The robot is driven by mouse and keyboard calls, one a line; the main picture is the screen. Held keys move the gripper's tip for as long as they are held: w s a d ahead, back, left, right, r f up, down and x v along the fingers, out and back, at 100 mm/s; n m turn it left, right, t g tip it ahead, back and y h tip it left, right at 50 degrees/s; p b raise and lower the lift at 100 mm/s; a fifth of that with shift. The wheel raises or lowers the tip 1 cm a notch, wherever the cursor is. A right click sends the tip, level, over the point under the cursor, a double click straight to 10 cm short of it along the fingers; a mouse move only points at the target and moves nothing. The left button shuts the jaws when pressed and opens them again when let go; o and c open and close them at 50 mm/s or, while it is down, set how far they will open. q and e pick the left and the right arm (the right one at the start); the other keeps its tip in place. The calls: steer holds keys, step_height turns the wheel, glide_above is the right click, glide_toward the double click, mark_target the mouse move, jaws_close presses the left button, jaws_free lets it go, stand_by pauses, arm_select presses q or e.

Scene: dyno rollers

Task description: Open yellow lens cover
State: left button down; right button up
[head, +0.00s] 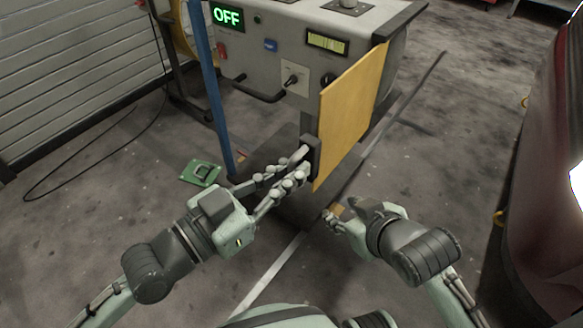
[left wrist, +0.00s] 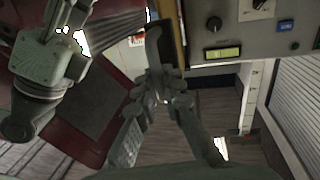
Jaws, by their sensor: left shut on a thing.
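The yellow lens cover (head: 352,115) is a flat upright panel standing out from the front right of the grey machine, in the middle of the head view. It has a dark handle (head: 312,155) on its left edge. My left gripper (head: 304,162) is shut on that handle. In the left wrist view the fingers (left wrist: 166,88) close around the dark handle (left wrist: 153,48), and the cover (left wrist: 179,30) shows edge-on as a thin yellow strip. My right gripper (head: 333,216) is low, to the right of and below the cover, apart from it; its finger opening is not clear.
A blue post (head: 210,90) stands left of the cover. A green plate (head: 200,173) lies on the floor. A dark red car body (head: 548,190) is at the right.

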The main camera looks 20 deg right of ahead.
arm_select(q)
steer(key=c, duration=1.6)
jaws_free()
steer(key=v, duration=1.2)
